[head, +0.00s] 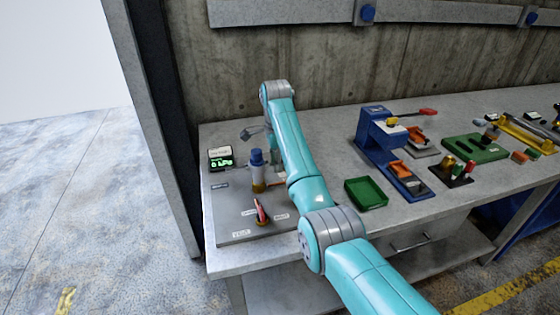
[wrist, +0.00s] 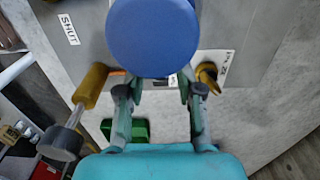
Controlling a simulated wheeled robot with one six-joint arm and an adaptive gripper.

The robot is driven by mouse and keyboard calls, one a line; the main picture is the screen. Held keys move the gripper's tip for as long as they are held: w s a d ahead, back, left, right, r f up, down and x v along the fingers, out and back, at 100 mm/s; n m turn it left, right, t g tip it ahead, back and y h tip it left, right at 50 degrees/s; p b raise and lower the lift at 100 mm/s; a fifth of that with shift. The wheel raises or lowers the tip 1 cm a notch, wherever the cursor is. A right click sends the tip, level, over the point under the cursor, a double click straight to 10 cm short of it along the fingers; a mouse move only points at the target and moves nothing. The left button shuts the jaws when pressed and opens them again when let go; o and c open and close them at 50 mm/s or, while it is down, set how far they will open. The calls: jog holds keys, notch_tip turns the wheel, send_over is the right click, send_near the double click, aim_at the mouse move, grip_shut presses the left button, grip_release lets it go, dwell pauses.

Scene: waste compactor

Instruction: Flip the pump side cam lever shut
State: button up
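A blue round cap (wrist: 153,36) fills the top middle of the wrist view. In the head view the blue-capped post (head: 257,158) stands on the grey panel, with brass at its base. In the wrist view a brass fitting (wrist: 90,84) with a grey rod and dark round knob (wrist: 61,142) is left of my gripper. A second brass piece (wrist: 206,73) is on the right. I cannot tell for sure which is the pump side cam lever. My gripper (wrist: 156,90) is open, fingers apart, with nothing seen between them. My arm hides the gripper in the head view.
A green tray (head: 366,192) and a blue fixture (head: 372,135) stand right of my arm. A concrete wall backs the bench.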

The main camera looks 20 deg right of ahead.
jog(key=shift+f, duration=0.1)
grip_shut()
dwell(0.3)
jog(key=y, duration=0.3)
jog(key=shift+f, duration=0.35)
jog(key=y, duration=0.2)
jog(key=shift+a+f+y, duration=0.1)
jog(key=shift+f+y, duration=0.2)
jog(key=shift+a+f+y, duration=0.15)
jog(key=shift+y, duration=0.65)
jog(key=shift+a+f+y, duration=0.15)
jog(key=shift+y, duration=0.65)
jog(key=shift+a+f+y, duration=0.15)
jog(key=shift+y, duration=0.65)
